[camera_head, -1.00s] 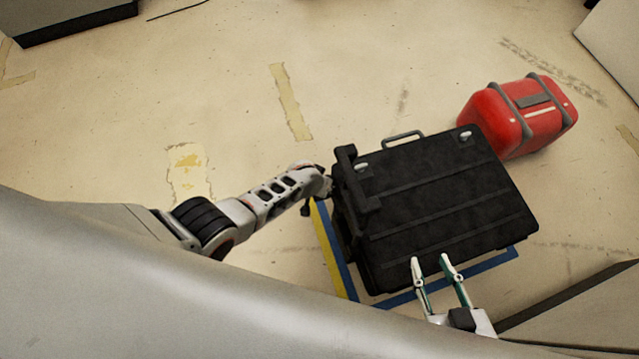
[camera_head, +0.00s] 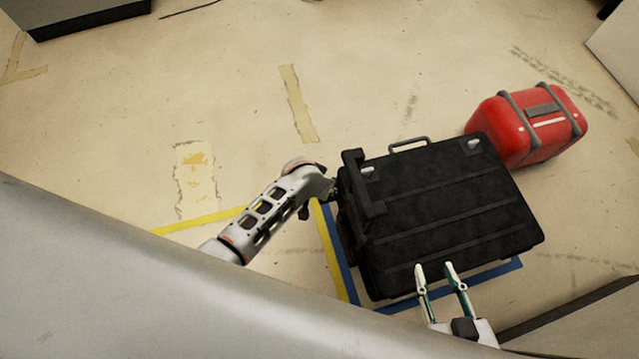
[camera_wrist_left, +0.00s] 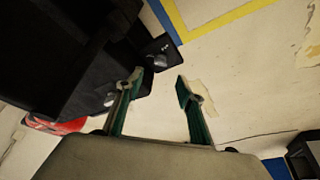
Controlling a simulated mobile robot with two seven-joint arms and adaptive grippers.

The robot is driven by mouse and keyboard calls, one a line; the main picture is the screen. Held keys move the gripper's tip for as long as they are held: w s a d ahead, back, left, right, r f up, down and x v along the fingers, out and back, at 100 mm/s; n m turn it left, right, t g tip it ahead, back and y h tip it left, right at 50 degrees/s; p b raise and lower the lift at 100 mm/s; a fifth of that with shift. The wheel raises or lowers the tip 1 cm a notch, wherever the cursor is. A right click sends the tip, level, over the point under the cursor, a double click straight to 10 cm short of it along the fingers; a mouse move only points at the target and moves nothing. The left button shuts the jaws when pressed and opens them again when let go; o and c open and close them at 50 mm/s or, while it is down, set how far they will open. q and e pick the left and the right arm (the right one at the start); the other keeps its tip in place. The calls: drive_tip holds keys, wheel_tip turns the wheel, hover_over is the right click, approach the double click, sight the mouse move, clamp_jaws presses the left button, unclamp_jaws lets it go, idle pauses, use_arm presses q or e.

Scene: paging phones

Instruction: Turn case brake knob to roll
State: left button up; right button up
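The black case (camera_head: 450,205) stands on a blue-and-yellow marked patch of floor in the head view. In the left wrist view its dark side (camera_wrist_left: 60,60) fills the upper left. A small grey knob (camera_wrist_left: 159,61) shows there by a black bracket, just beyond my left gripper (camera_wrist_left: 160,80). That gripper is open, its fingers apart and nothing seen between them; the knob lies nearer the left finger. I cannot tell whether they touch. In the head view the left fingers are hidden beside the case. My right gripper (camera_head: 434,267) is open and empty at the case's near edge.
A red case (camera_head: 528,125) with grey straps lies just behind the black case at the right. A grey handle (camera_head: 408,145) sticks out from the black case's far edge. The floor (camera_head: 240,110) to the left is clear apart from tape patches.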

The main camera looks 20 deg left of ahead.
use_arm(q)
drive_tip(key=shift+v, duration=2)
